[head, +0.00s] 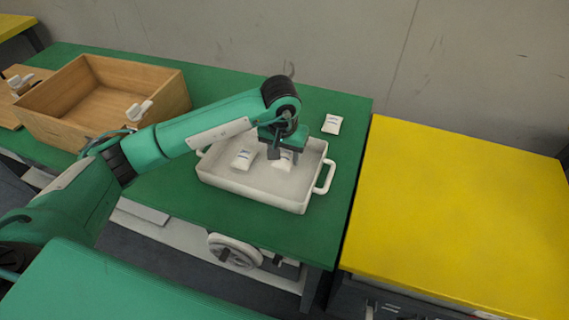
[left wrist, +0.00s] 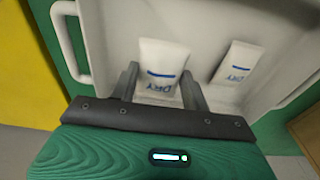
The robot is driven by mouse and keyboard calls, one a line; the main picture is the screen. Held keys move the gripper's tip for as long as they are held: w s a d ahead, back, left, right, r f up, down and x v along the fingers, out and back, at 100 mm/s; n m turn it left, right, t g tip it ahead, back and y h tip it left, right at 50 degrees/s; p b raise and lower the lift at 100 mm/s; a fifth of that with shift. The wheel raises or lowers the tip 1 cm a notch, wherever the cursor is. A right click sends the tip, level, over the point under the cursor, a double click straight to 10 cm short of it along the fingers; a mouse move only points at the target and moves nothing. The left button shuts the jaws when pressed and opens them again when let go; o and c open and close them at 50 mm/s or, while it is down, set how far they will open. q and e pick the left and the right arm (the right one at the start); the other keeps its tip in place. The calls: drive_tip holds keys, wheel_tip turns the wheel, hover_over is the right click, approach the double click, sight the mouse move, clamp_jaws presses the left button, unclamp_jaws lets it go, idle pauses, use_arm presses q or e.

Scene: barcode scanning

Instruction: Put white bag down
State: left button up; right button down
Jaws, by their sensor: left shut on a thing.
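My left gripper (head: 284,151) is over the right part of the white tray (head: 255,193). It is shut on a white bag (head: 285,161), which is partly hidden by the gripper in the head view. In the left wrist view the held bag (left wrist: 163,65), with a blue stripe and the letters DRY, sits between the two fingers of the gripper (left wrist: 160,88). The bag is in the tray area, close to its floor; I cannot tell whether it touches. A second white bag (head: 244,159) lies in the tray to the left. My right gripper is not in view.
A third white bag (head: 332,124) lies on the green table (head: 344,166) behind the tray. An open wooden box (head: 100,95) stands at the left. A yellow table (head: 455,215) adjoins at the right with a clear top. The tray has raised walls and handles.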

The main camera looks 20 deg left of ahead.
sight(285, 173)
use_arm(q)
drive_tip(key=shift+f, duration=2.15)
drive_tip(key=shift+f, duration=0.1)
drive_tip(key=o, duration=1)
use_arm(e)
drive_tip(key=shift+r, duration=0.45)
use_arm(q)
wheel_tip(285, 173, up, 4)
drive_tip(key=shift+s+f, duration=0.15)
drive_tip(key=shift+f, duration=0.05)
drive_tip(key=r, duration=0.5)
drive_tip(key=s+r, duration=0.1)
drive_tip(key=r, duration=0.2)
drive_tip(key=shift+s+r, duration=0.1)
drive_tip(key=shift+r, duration=0.2)
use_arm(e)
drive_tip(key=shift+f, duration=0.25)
